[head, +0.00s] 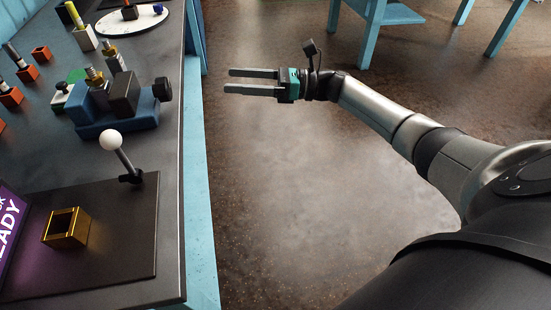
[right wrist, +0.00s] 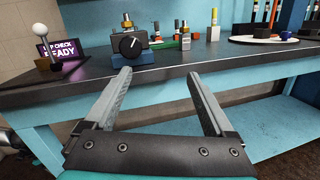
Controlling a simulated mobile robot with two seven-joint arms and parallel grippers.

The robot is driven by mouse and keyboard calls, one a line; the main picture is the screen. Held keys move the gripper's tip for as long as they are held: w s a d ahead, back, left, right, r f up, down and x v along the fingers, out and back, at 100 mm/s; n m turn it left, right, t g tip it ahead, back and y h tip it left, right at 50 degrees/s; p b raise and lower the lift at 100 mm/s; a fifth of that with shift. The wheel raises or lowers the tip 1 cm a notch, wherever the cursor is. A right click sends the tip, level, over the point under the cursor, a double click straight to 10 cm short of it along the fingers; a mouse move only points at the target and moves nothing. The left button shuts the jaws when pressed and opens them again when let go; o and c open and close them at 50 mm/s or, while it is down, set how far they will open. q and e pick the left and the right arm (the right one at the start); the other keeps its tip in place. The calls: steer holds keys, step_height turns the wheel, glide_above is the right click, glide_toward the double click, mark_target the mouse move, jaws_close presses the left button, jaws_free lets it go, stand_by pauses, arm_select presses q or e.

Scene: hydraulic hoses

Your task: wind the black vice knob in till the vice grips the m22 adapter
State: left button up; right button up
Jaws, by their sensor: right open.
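The blue vice (head: 115,125) sits on the dark bench top near its right edge, with a dark jaw block. Its black knob (head: 162,89) faces the bench edge. In the right wrist view the knob (right wrist: 130,43) faces me and bears a white mark. A brass fitting, apparently the m22 adapter (head: 94,74), stands upright at the vice jaws; whether they touch it I cannot tell. It also shows in the right wrist view (right wrist: 127,20). My right gripper (head: 227,80) is open and empty, off the bench, its fingers pointing toward the knob with a gap between.
A white-ball lever (head: 111,140) and a brass square socket (head: 66,228) stand on a dark plate nearer me. Several fittings in coloured holders stand beyond the vice, with a white round tray (head: 133,20). The floor right of the bench (head: 280,180) is clear.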

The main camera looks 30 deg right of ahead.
steer(key=s+d+f+m+t+h+p, duration=0.1)
steer(key=f+m+h, duration=0.3)
steer(key=f+m, duration=0.4)
steer(key=s+d+f+m+t+h+p, duration=0.1)
steer(key=s+d+f+m+h+p, duration=0.1)
steer(key=f+m, duration=0.6)
steer(key=s+d+f+m+t+h+p, duration=0.1)
steer(key=s+f+m+h+p, duration=0.2)
steer(key=f+m+h, duration=0.4)
steer(key=shift+s+d+f+m+t+p, duration=0.4)
steer(key=shift+m+p, duration=0.45)
steer(key=shift+m, duration=1.15)
steer(key=shift+a+f, duration=0.1)
steer(key=shift+a, duration=0.05)
